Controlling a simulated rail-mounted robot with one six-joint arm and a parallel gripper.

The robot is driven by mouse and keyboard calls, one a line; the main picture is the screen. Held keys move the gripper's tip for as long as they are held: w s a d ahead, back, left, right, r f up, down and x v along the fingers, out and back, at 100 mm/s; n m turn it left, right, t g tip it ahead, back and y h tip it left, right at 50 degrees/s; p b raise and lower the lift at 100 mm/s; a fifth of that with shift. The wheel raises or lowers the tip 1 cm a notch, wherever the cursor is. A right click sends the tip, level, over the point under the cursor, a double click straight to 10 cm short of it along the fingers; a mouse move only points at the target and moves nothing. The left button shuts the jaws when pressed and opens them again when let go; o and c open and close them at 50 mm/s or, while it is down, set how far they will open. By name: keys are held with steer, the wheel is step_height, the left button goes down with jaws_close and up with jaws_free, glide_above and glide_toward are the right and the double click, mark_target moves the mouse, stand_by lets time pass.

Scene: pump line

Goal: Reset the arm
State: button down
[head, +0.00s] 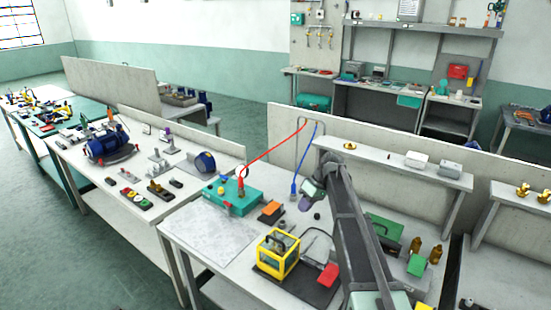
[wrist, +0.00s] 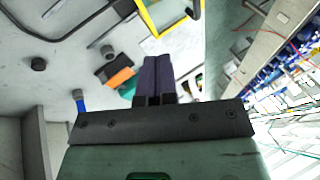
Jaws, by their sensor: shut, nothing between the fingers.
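My arm rises from the lower right of the head view and reaches over the near bench. My gripper (head: 306,202) hangs above the bench, just right of the blue cable's plug. In the wrist view my gripper (wrist: 158,58) shows two dark fingers pressed together, with nothing between them. It touches nothing that I can see. The wrist view is tilted, with the bench top filling its upper left.
A teal box (head: 232,197) with a red cable stands left of my gripper. A yellow-framed device (head: 278,254) sits on a dark mat in front. An orange block (head: 271,209) lies between them. A partition (head: 285,128) and shelf (head: 395,160) stand behind.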

steer(key=s+f+m+t+h, duration=0.1)
steer(key=s+m+h, duration=0.4)
steer(key=s, duration=2.5)
steer(key=f+m, duration=0.1)
steer(key=m, duration=0.1)
steer(key=shift+s+a+m+h, duration=0.2)
steer(key=shift+s+m+h, duration=0.1)
steer(key=shift+h, duration=0.1)
